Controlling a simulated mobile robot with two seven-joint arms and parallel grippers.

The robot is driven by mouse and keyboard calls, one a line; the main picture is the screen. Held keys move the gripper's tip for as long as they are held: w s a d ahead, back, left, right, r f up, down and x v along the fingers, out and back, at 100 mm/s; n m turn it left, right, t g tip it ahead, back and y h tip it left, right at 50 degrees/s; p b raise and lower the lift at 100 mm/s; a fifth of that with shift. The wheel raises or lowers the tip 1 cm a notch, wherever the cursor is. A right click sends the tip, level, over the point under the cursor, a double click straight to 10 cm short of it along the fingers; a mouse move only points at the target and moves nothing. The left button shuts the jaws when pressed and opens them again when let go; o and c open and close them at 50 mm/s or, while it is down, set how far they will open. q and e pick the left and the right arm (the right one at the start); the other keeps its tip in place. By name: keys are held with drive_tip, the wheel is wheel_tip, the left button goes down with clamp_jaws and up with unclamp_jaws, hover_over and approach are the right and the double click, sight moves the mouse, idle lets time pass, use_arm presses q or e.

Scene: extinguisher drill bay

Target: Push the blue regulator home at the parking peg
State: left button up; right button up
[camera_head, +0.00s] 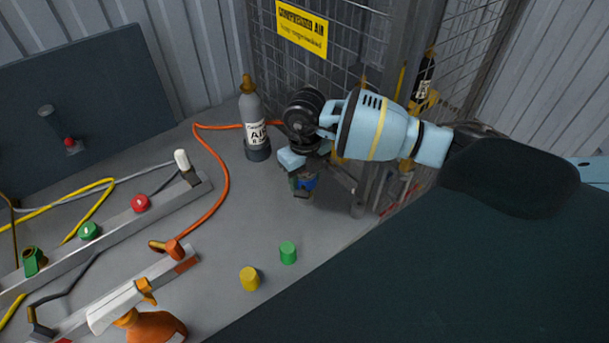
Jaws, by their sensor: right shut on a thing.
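My right gripper (303,188) reaches in from the right and points down over the grey bench, near the wire cage. It is shut on the blue regulator (308,184), of which only a small blue part shows between and below the fingers. The rest of the regulator is hidden by the gripper and wrist. A short grey upright post (357,209) stands just right of the gripper, by the cage; I cannot tell whether it is the parking peg. I cannot tell whether the regulator touches any peg. My left gripper is not in view.
A grey air cylinder (253,112) stands left of the wrist, with an orange hose (226,165) beside it. Yellow (249,278) and green (288,253) caps stand in front. Rails with fittings (110,230) and a spray bottle (120,303) fill the left.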

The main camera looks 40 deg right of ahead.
drive_tip(key=shift+r, duration=0.1)
drive_tip(key=o, duration=1.1)
wheel_tip(320, 180, up, 8)
drive_tip(key=shift+f, duration=0.1)
